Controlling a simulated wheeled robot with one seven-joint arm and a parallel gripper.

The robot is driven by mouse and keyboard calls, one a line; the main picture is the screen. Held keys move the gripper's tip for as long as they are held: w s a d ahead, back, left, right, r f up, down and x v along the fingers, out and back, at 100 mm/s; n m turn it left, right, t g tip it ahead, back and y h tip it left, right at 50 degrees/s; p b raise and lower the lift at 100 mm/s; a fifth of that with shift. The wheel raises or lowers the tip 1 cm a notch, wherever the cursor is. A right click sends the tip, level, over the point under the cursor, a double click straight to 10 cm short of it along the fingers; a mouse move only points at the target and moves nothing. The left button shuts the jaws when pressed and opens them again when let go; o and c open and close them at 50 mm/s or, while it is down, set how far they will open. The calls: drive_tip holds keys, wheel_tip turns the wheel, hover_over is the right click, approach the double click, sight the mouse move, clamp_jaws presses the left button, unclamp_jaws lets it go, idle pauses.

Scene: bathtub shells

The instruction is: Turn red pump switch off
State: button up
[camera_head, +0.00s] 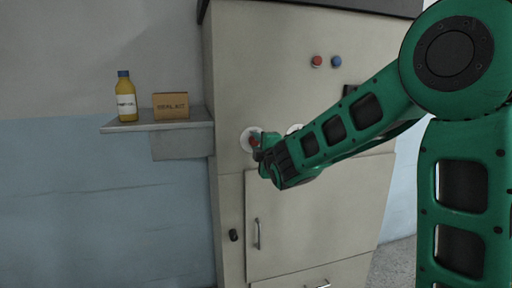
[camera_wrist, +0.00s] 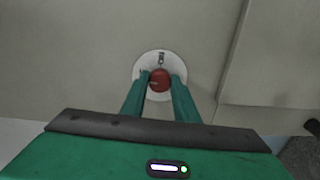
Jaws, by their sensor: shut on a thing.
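The red pump switch (camera_wrist: 160,78) is a round red knob on a white round plate (camera_wrist: 148,63) on the cabinet front. In the wrist view the two green fingers of my gripper (camera_wrist: 160,86) stand on either side of the knob, shut on it. In the head view the red switch (camera_head: 254,140) shows at the left of the cabinet front, partly hidden by my gripper (camera_head: 262,146). A small metal mark or tab shows on the plate above the knob in the wrist view.
The beige cabinet (camera_head: 270,50) has a red button (camera_head: 317,61) and a blue button (camera_head: 336,61) higher up. A second white plate (camera_head: 294,129) is partly behind my arm. A wall shelf (camera_head: 150,126) at left holds a yellow bottle (camera_head: 126,98) and a brown box (camera_head: 170,105). A door handle (camera_head: 257,233) is below.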

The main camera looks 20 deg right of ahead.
drive_tip(key=shift+a+f+n, duration=0.2)
drive_tip(key=shift+f+n, duration=0.1)
drive_tip(key=shift+n, duration=0.2)
drive_tip(key=o, duration=1.1)
drive_tip(key=shift+c, duration=0.2)
drive_tip(key=shift+r, duration=0.15)
drive_tip(key=shift+d, duration=0.1)
drive_tip(key=shift+s, duration=0.1)
drive_tip(key=shift+s, duration=0.4)
drive_tip(key=s, duration=0.9)
drive_tip(key=shift+s, duration=0.35)
